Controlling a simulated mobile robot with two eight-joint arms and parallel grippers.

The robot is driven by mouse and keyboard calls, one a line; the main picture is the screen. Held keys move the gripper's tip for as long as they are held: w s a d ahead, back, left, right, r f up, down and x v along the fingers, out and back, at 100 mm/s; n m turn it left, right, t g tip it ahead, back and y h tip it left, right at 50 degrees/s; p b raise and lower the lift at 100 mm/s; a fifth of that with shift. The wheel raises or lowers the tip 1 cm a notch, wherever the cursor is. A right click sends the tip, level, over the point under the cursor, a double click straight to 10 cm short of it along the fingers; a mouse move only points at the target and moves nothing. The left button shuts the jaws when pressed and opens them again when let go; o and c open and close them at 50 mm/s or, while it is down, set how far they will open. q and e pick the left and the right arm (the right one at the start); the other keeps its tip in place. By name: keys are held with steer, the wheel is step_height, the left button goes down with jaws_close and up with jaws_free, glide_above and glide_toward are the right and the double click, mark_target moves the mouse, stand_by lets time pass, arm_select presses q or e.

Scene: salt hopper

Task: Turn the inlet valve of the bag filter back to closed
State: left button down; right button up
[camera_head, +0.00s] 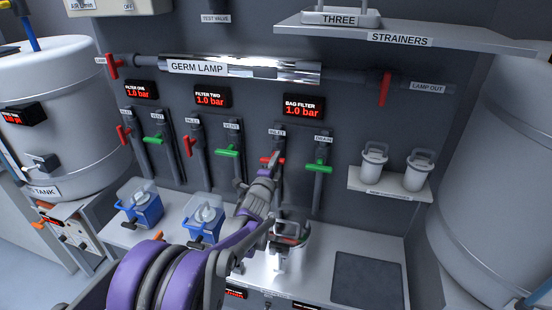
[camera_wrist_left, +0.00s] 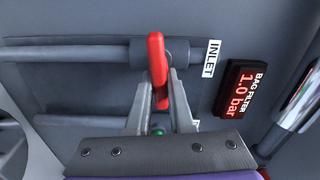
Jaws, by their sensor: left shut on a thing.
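The red inlet valve handle of the bag filter (camera_head: 280,160) is on a vertical grey pipe under the bag filter display (camera_head: 303,106), which reads 1.0 bar. In the left wrist view the handle (camera_wrist_left: 156,58) lies nearly square across its pipe, slightly tilted, beside the INLET label (camera_wrist_left: 211,58). My left gripper (camera_head: 268,170) is shut on this handle, with one finger on each side of it in the left wrist view (camera_wrist_left: 160,95). The gripper partly hides the handle in the head view. My right gripper is not in view.
The green drain handle (camera_head: 318,167) is just right of the inlet. Other red and green handles sit to the left. A metal vessel (camera_head: 284,258) stands on the bench below my left arm. A shelf with two white strainers (camera_head: 385,186) is at the right.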

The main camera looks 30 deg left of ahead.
arm_select(q)
steer(key=shift+f+m, duration=0.1)
steer(key=shift+m, duration=0.4)
steer(key=c, duration=0.8)
jaws_free()
steer(key=b+v, duration=0.1)
steer(key=v, duration=1)
